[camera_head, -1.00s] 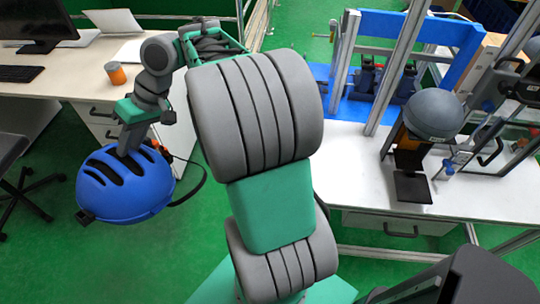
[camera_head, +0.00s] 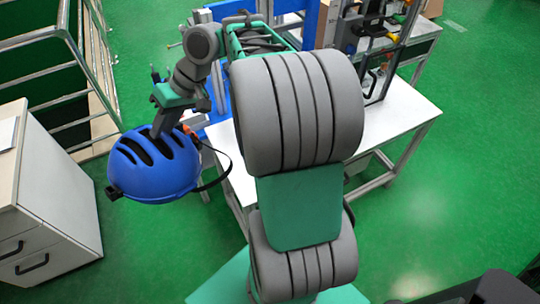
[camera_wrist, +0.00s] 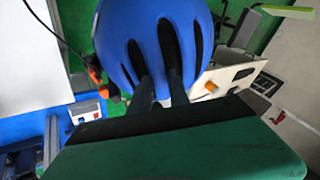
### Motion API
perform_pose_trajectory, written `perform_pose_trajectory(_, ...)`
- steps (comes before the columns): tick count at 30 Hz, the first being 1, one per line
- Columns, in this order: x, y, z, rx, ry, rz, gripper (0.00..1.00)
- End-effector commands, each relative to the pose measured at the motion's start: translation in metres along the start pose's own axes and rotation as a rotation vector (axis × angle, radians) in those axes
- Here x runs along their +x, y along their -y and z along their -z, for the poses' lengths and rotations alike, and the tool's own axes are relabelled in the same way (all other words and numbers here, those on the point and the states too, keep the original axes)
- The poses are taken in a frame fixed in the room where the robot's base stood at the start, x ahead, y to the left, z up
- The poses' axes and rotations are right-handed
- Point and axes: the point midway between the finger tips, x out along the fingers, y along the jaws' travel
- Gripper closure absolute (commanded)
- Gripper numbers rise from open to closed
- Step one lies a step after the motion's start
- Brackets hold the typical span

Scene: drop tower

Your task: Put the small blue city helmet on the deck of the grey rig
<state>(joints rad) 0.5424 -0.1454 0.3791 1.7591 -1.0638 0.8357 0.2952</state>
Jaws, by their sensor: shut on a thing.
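The blue city helmet (camera_head: 152,172) hangs from my gripper (camera_head: 160,132) at the left of the head view, dome up, with its dark strap trailing to the right. The fingers reach into the vent slots and are shut on the shell. In the wrist view the helmet (camera_wrist: 150,40) fills the upper middle, with my two dark fingers (camera_wrist: 158,92) in its slots. A rig with a blue frame (camera_head: 312,22) stands on the white table, largely hidden behind my arm. I cannot tell its deck from these views.
The white table (camera_head: 400,110) lies behind and right of my arm. A white drawer cabinet (camera_head: 50,215) stands at the left, near the helmet. A metal railing (camera_head: 85,70) runs behind it. Green floor (camera_head: 450,200) is open at the right.

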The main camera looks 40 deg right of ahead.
Motion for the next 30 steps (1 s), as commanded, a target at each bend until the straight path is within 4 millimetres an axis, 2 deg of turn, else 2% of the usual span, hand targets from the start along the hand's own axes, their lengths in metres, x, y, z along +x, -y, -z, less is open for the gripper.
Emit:
perform_pose_trajectory(8, -0.019, -0.076, -0.013, 0.051, -0.058, -0.077, 1.00)
perform_pose_trajectory(14, -0.047, -0.152, -0.039, 0.103, -0.109, -0.164, 1.00)
perform_pose_trajectory(18, -0.071, -0.208, -0.071, 0.147, -0.141, -0.233, 1.00)
perform_pose_trajectory(21, -0.089, -0.242, -0.096, 0.176, -0.159, -0.280, 1.00)
perform_pose_trajectory(24, -0.104, -0.270, -0.122, 0.205, -0.172, -0.320, 1.00)
perform_pose_trajectory(30, -0.127, -0.306, -0.164, 0.247, -0.187, -0.380, 1.00)
